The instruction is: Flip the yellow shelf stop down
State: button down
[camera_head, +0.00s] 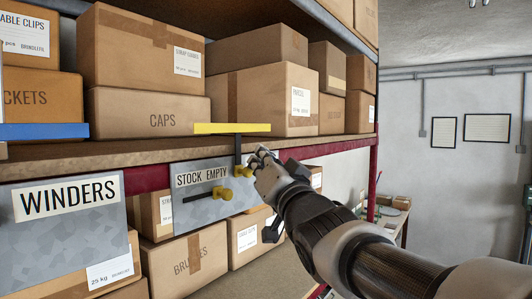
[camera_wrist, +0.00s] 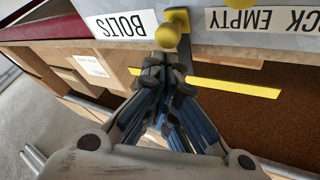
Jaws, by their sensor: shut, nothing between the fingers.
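My gripper (camera_head: 262,160) is shut and empty, just right of the lever and knob in the head view. In the wrist view, the shut fingertips (camera_wrist: 168,66) are close to the yellow knob (camera_wrist: 168,35), and the yellow bar (camera_wrist: 235,87) passes behind the fingers. I cannot tell whether the fingers touch the knob or lever.
A grey STOCK EMPTY panel (camera_head: 193,205) hangs below the shelf, with a second yellow knob (camera_head: 222,193). A WINDERS panel (camera_head: 65,240) is at left, below a blue bar (camera_head: 44,131). Cardboard boxes (camera_head: 150,114) fill the shelves. A red shelf post (camera_head: 373,170) stands right.

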jog(key=shift+w+f, duration=0.1)
jog(key=shift+w, duration=0.1)
jog(key=shift+s, duration=0.1)
notch_tip(320, 180, down, 6)
jog(key=b, duration=0.6)
jog(key=shift+r, duration=0.3)
